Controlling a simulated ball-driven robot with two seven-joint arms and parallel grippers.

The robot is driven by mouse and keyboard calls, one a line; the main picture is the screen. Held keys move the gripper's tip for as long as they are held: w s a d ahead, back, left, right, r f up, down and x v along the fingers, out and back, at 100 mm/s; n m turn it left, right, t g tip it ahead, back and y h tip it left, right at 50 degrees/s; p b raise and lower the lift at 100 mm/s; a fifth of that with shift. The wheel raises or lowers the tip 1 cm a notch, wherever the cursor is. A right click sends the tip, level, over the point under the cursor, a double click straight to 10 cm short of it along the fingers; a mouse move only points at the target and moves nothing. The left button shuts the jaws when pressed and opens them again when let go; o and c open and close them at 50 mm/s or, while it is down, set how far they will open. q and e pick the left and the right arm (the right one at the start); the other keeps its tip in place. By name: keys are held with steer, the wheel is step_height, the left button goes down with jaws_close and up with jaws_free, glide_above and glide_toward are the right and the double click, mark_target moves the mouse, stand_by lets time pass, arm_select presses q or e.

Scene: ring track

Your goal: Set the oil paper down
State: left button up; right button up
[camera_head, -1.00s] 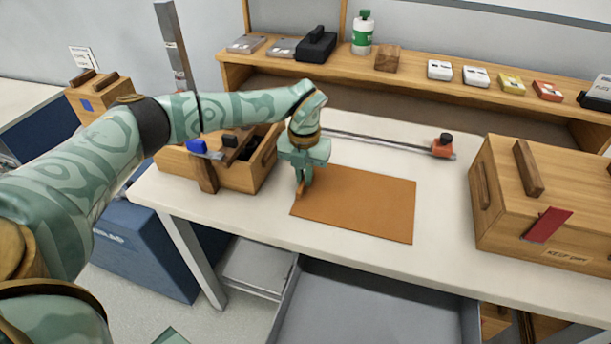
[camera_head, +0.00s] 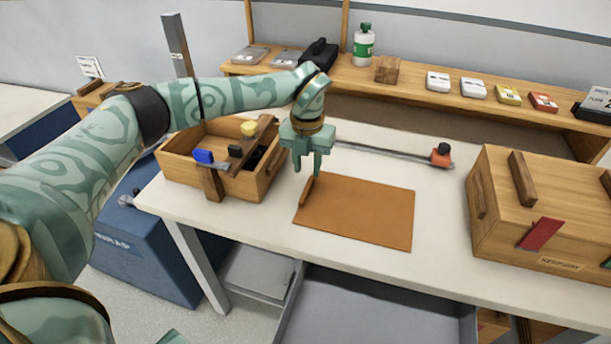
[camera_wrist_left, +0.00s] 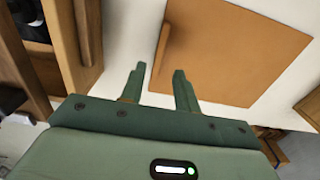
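The oil paper (camera_head: 358,212) is a flat brown-orange sheet lying on the white table, with a small upright tab (camera_head: 307,190) at its left edge. In the left wrist view the sheet (camera_wrist_left: 232,50) lies beyond the fingers, with the tab (camera_wrist_left: 163,42) near its left edge. My left gripper (camera_head: 307,170) is above the table by the sheet's upper left corner, just above the tab. Its two fingers (camera_wrist_left: 158,88) are apart with nothing between them. My right gripper is not seen.
An open wooden box (camera_head: 240,182) with tools stands left of the gripper. A closed wooden crate (camera_head: 540,205) stands at the right. A metal rail with an orange-red block (camera_head: 441,155) lies behind the sheet. An open grey drawer (camera_head: 370,312) juts out below the table.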

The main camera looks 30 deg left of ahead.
arm_select(q)
step_height(320, 180, up, 6)
steer(key=shift+f+p, duration=0.15)
steer(key=shift+p, duration=0.5)
